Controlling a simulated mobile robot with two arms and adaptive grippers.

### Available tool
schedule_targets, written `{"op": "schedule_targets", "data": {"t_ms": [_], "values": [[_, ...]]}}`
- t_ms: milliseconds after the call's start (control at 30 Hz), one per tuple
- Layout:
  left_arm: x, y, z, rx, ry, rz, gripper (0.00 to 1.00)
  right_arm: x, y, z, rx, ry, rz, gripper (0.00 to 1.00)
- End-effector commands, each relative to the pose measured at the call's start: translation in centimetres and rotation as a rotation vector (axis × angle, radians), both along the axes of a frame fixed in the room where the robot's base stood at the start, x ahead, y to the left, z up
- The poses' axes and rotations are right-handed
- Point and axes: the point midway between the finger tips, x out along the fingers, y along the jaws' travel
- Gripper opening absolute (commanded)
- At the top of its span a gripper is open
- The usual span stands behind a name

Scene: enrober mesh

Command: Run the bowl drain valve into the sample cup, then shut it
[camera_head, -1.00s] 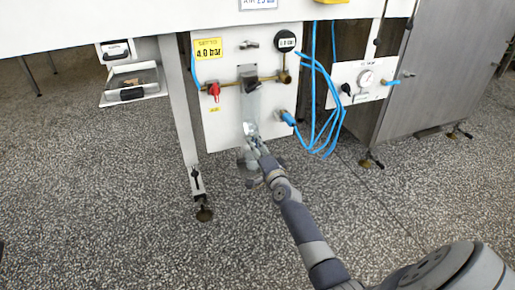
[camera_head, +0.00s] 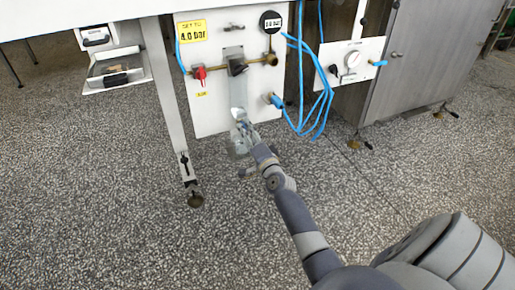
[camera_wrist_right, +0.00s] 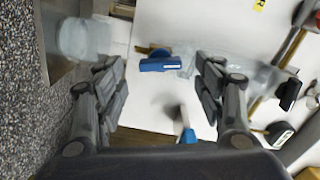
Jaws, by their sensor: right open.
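In the right wrist view the bowl drain valve, with its blue lever (camera_wrist_right: 160,65) and brass body, sits at the end of the clear bowl (camera_wrist_right: 225,68). In the head view the bowl (camera_head: 240,98) hangs under the black regulator on the white panel. My right gripper (camera_wrist_right: 160,88) is open, its fingers apart on either side of the lever, with no grip on it visible. In the head view this gripper (camera_head: 243,128) is low in front of the panel. A clear cup (camera_wrist_right: 82,38), apparently the sample cup, is beyond the left fingers. My left gripper is out of view.
The panel (camera_head: 213,118) carries a red valve handle (camera_head: 199,73), a dark gauge (camera_head: 270,21) and a blue hose fitting (camera_head: 277,101). Blue hoses (camera_head: 318,105) loop to its right. A machine leg (camera_head: 170,100) stands to its left. The speckled floor in front is clear.

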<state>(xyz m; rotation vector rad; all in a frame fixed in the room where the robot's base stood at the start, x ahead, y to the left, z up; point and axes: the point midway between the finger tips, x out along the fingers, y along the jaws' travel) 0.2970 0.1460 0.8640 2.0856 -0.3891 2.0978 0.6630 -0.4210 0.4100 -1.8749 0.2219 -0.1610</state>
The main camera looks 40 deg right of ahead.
Motion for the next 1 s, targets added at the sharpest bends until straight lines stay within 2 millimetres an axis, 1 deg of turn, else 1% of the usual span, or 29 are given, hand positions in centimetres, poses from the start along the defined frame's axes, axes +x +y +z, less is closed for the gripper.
{"op": "schedule_targets", "data": {"t_ms": [33, 300, 400, 500, 700, 1000], "values": [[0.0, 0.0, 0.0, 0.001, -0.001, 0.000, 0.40, -1.0, 0.2, -0.1, 0.001, 0.001, -0.002, 0.63], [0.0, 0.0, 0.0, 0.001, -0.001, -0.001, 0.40, -6.1, 1.4, -0.1, -0.001, 0.002, -0.002, 0.63], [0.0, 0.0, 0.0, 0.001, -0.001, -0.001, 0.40, -7.5, 1.7, -0.1, -0.001, 0.002, -0.002, 0.63], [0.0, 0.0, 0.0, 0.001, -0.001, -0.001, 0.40, -8.5, 1.9, 0.0, -0.001, 0.001, -0.001, 0.63], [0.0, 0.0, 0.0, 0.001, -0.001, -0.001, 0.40, -9.3, 2.1, 0.0, 0.000, -0.001, -0.002, 0.63], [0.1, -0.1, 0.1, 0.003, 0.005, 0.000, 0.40, -9.3, 2.2, 0.1, -0.003, 0.002, 0.001, 0.63]]}}
